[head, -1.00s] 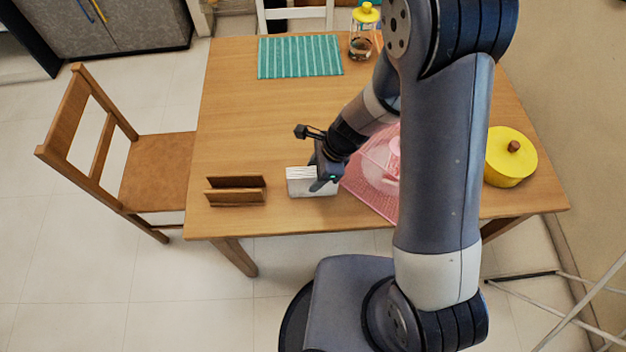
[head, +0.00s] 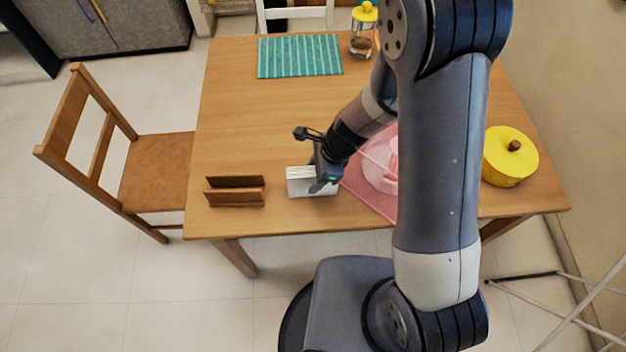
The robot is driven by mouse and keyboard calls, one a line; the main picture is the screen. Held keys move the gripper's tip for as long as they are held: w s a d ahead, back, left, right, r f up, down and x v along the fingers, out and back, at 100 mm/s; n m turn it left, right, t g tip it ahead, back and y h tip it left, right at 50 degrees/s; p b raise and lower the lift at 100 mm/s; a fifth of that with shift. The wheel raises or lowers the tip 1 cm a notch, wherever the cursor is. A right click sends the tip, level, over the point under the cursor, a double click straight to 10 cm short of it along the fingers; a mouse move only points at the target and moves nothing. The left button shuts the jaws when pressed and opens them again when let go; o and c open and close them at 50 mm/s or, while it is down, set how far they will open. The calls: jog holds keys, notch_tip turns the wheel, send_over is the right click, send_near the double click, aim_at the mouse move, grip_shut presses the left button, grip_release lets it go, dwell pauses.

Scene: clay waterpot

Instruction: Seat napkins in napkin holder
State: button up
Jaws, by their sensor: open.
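The napkin holder (head: 236,198) is brown, with two upright walls and a slot between them, and stands near the front left of the table. The napkins (head: 303,187) are a white stack standing to the right of the holder, apart from it. My gripper (head: 322,184) is at the right end of the napkin stack, pointing down, with its jaws open. The fingers overlap the stack's right part in the head view. Whether they touch the napkins cannot be told. The right end of the stack is partly hidden by my gripper.
A pink mat (head: 365,197) with a pink dish (head: 378,172) lies right of the napkins, partly behind my arm. A yellow lidded pot (head: 508,160) stands at the right. A teal striped mat (head: 299,56) and a yellow-topped jar (head: 361,42) are at the back. The left middle of the table is clear.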

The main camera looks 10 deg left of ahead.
jog(key=c, duration=1.1)
